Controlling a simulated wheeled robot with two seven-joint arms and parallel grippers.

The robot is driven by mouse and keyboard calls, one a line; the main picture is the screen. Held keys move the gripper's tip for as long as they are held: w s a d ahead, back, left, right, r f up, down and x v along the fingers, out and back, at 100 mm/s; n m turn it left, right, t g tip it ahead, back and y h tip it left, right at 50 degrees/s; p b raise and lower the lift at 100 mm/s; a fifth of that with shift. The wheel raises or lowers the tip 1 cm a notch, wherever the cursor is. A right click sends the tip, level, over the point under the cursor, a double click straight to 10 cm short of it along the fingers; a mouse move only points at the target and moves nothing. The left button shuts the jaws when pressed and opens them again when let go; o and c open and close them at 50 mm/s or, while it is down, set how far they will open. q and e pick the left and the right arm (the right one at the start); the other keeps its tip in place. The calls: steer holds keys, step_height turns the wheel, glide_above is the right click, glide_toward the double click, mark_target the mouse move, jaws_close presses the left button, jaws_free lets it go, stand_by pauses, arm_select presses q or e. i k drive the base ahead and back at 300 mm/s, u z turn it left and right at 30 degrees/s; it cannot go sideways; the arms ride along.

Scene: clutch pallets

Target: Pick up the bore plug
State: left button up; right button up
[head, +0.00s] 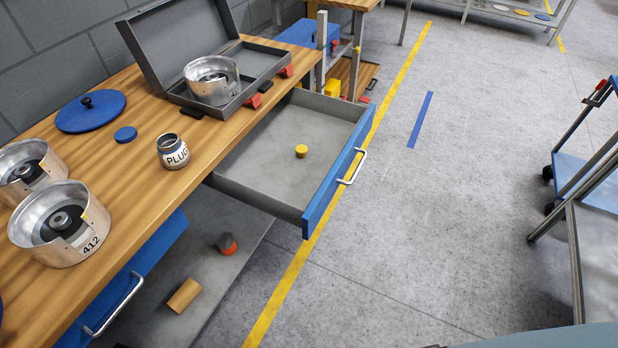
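A small yellow plug (301,151), which looks like the bore plug, sits on the floor of the open grey drawer (262,178). It stands clear of the drawer walls. A small jar labelled PLUG (172,154) stands open on the wooden bench top (135,184), left of the drawer. I cannot make out what is inside the jar. Neither of my grippers shows in the head view.
Metal housings (62,238) stand on the bench, one marked 412. An open grey case (252,88) holds another housing (212,82). Blue lids (91,111) lie nearby. The blue drawer front (336,180) juts over the floor. Floor to the right is clear up to a cart (585,170).

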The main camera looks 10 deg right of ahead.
mark_target(301, 149)
steer(key=k, duration=0.45)
steer(key=z, duration=1.5)
steer(key=i, duration=3.15)
steer(key=u, duration=2.85)
